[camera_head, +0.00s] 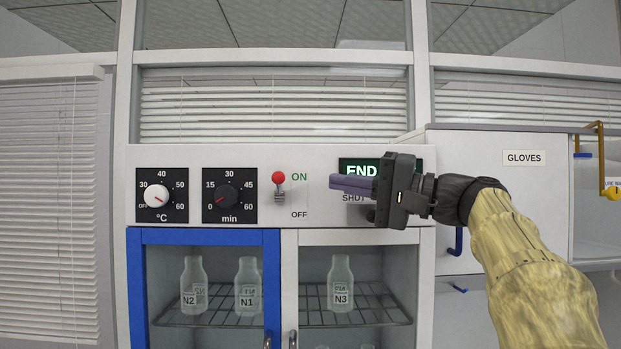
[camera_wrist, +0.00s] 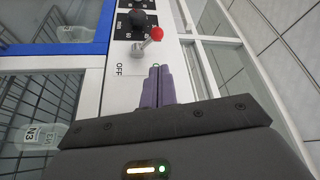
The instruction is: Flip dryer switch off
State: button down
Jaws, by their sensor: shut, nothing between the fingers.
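The dryer switch (camera_head: 279,186) is a small metal lever with a red ball tip on the white panel. Its lever points up, beside the green ON label (camera_head: 299,177); the OFF label (camera_head: 299,215) is lower. In the wrist view the switch (camera_wrist: 148,42) stands beyond my fingertips. My gripper (camera_head: 333,183) is shut and empty, its purple fingers pointing left toward the switch, with a gap between them. It also shows in the wrist view (camera_wrist: 158,68). My gripper partly covers the END display (camera_head: 361,168) and the SHUT label.
Left of the switch are a temperature dial (camera_head: 157,195) and a minute dial (camera_head: 228,196). Below is a cabinet with a blue-framed door (camera_head: 136,290) and bottles on wire racks. A GLOVES box (camera_head: 495,180) stands at right. The space before the switch is clear.

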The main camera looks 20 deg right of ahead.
aim_at(279, 187)
jog(key=p+x, duration=0.1)
jog(key=x, duration=0.1)
jog(key=p+x, duration=0.2)
jog(key=x, duration=0.1)
jog(key=p+x, duration=0.2)
jog(key=x, duration=0.1)
jog(key=shift+r, duration=0.3)
jog(key=shift+w+a+f+p, duration=0.15)
jog(key=shift+w+a+p, duration=0.15)
jog(key=shift+w+a, duration=0.25)
jog(key=shift+a+f+b, duration=0.1)
jog(key=shift+f+b, duration=0.05)
jog(key=shift+b, duration=0.6)
jog(key=shift+s+n+b, duration=0.2)
jog(key=shift+n+b, duration=0.2)
jog(key=shift+y+b, duration=0.3)
jog(key=shift+b, duration=0.1)
